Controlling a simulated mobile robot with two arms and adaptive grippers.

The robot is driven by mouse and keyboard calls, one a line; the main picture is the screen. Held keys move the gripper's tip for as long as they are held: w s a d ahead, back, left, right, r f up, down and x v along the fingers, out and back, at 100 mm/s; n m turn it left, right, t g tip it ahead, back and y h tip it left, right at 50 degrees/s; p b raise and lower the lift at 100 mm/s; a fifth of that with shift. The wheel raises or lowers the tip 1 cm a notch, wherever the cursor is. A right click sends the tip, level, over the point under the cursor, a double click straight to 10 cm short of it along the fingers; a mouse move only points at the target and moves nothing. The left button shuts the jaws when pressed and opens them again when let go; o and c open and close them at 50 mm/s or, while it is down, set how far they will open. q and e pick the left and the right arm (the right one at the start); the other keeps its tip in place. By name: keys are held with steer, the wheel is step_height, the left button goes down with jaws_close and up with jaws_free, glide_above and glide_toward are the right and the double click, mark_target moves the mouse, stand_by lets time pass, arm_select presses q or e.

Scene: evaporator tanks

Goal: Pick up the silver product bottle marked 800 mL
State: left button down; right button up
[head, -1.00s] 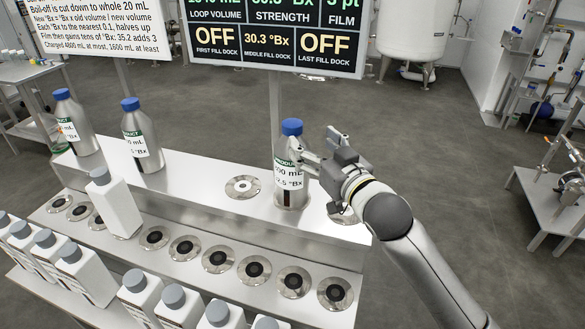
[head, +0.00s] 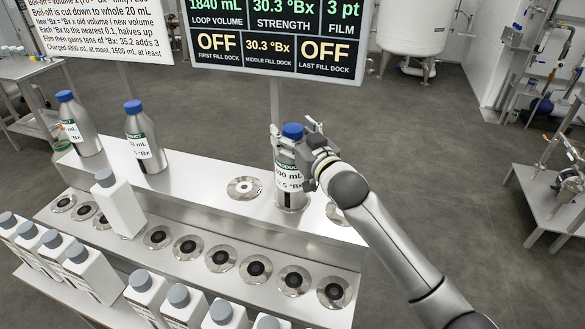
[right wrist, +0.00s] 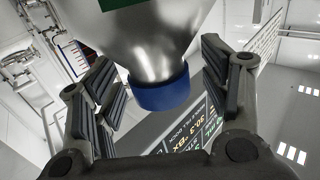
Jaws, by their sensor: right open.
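A silver product bottle (head: 288,197) with a blue cap stands upright on the raised shelf at the right. Its label ends in 00 mL; my gripper covers part of it, so I cannot read the first digit. My right gripper (head: 293,140) is open around its upper part, a finger on either side. In the right wrist view the bottle's shoulder and blue cap (right wrist: 160,93) lie between the spread fingers (right wrist: 160,72), with gaps beside the cap. Two more silver bottles stand at the left of the shelf (head: 82,125) (head: 146,137); their volumes are not fully readable. My left gripper is not in view.
A metal bench with a row of round docks (head: 220,258) lies in front of the shelf. A white bottle with a grey cap (head: 120,207) stands there, and several more (head: 95,270) line the front. A display board (head: 278,38) rises behind the shelf.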

steer(key=shift+w+a, duration=0.1)
steer(key=shift+w, duration=0.1)
jaws_close()
stand_by(0.5)
steer(key=shift+r, duration=0.15)
